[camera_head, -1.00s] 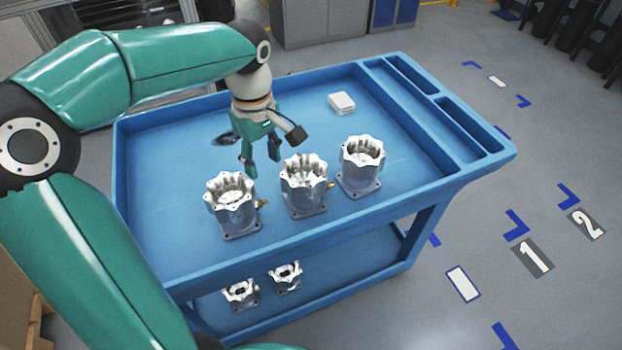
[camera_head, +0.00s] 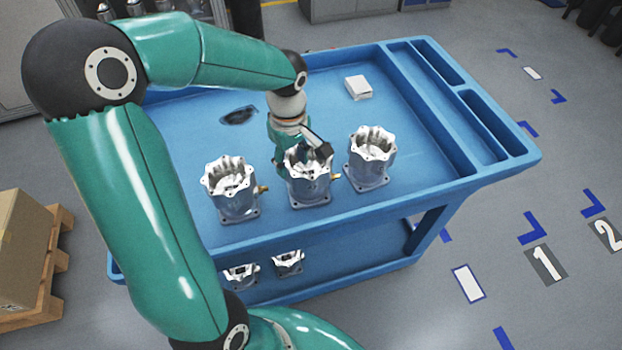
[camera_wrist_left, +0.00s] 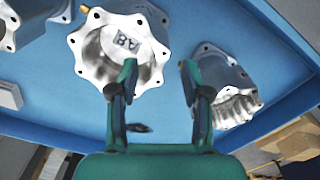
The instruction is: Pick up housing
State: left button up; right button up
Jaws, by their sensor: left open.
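Three silvery machined housings with scalloped rims stand upright in a row on the blue cart: the left housing (camera_head: 234,200), the middle housing (camera_head: 309,190) and the right housing (camera_head: 370,168). My left gripper (camera_head: 308,154) is open at the far side of the middle housing's rim. In the left wrist view my left gripper (camera_wrist_left: 160,72) has one finger over the rim of the middle housing (camera_wrist_left: 88,58), marked A8 inside. Its other finger lies beside the left housing (camera_wrist_left: 222,75). Contact cannot be told. My right gripper is not in view.
A white box (camera_head: 358,87) lies farther back on the cart top (camera_head: 185,125). Empty divided slots (camera_head: 450,110) run along its right side. Two more housings (camera_head: 288,262) sit on the lower shelf. The raised cart rim surrounds the top.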

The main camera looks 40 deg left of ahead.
aim_at(292, 171)
pick_arm(q)
jog(key=shift+s+a+f+p, duration=0.1)
jog(key=shift+f+p, duration=0.35)
jog(key=shift+f, duration=2.85)
grip_shut()
jog(key=shift+r, duration=0.1)
